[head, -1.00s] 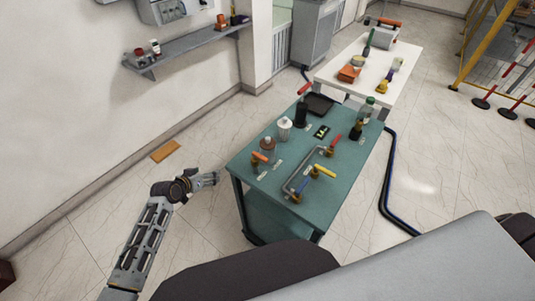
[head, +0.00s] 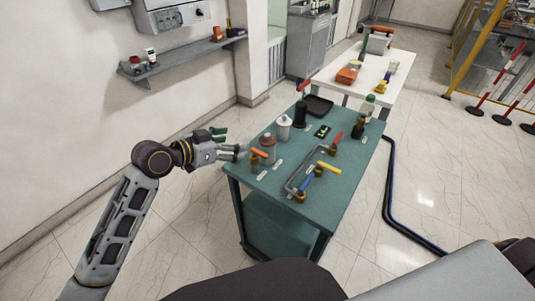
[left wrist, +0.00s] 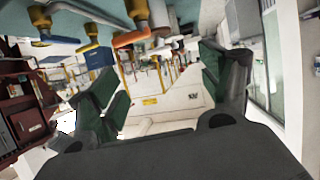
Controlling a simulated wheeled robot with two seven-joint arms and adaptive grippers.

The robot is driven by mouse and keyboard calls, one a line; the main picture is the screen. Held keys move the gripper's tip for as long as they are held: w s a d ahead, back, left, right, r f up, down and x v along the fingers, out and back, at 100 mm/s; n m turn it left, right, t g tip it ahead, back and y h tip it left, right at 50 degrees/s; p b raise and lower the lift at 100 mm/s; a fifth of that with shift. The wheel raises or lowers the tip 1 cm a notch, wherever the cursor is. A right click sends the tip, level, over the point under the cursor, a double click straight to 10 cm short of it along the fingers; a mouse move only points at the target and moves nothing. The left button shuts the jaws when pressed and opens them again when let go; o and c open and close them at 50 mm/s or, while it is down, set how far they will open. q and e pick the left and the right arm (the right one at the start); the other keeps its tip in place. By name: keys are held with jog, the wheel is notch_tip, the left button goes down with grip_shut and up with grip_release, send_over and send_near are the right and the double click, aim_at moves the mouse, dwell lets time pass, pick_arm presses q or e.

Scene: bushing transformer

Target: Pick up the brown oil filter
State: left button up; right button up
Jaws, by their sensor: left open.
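The brown oil filter (head: 267,142) appears to be the brownish cylinder with a narrower top, upright near the left edge of the green table (head: 330,190). My left gripper (head: 240,151) is just left of it in the head view, its fingers pointing at the table, apart from the filter as far as I can tell. In the left wrist view my left gripper (left wrist: 163,85) shows two green-padded fingers spread wide, with nothing between them. A brownish-grey part (left wrist: 158,15) at the top there may be the filter, but I cannot be sure. My right gripper is out of view.
An orange-handled valve (head: 259,155) stands close in front of the filter. A white canister (head: 284,128) and a black cylinder (head: 300,114) stand behind it. A bent pipe with blue and yellow valves (head: 305,180) lies nearer. A wall shelf (head: 185,61) is at the left.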

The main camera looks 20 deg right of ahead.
pick_arm(q)
jog(key=shift+s+r, duration=0.1)
dwell(0.3)
send_near(266, 135)
jog(key=shift+x, duration=1.55)
jog(key=shift+p+x, duration=0.35)
jog(key=shift+x, duration=2.4)
jog(key=c, duration=1.5)
jog(key=shift+c, duration=0.2)
